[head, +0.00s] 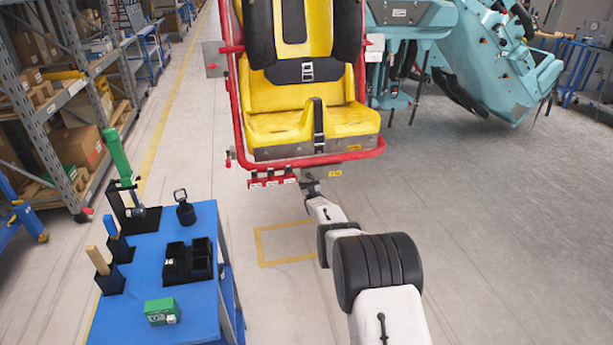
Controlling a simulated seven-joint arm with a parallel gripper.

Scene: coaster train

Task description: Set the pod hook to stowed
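The pod is a yellow seat (345,120) with black padding, a buckle and a red tube frame (232,110). Below its front edge hang small red parts with white labels (272,180) and a grey plate (322,171) with a yellow tag. I cannot tell for sure which part is the pod hook or what position it is in. My gripper (308,183) is small in the head view, just under the seat's front edge, beside the red parts and in front of the grey plate. Whether its fingers are apart, or touch anything, is too small to tell.
A blue cart (185,255) at lower left carries a black tray (187,262), a green box (162,311) and upright tool holders. Shelves (62,97) line the left. A teal machine (500,75) stands at back right. The floor on the right is clear.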

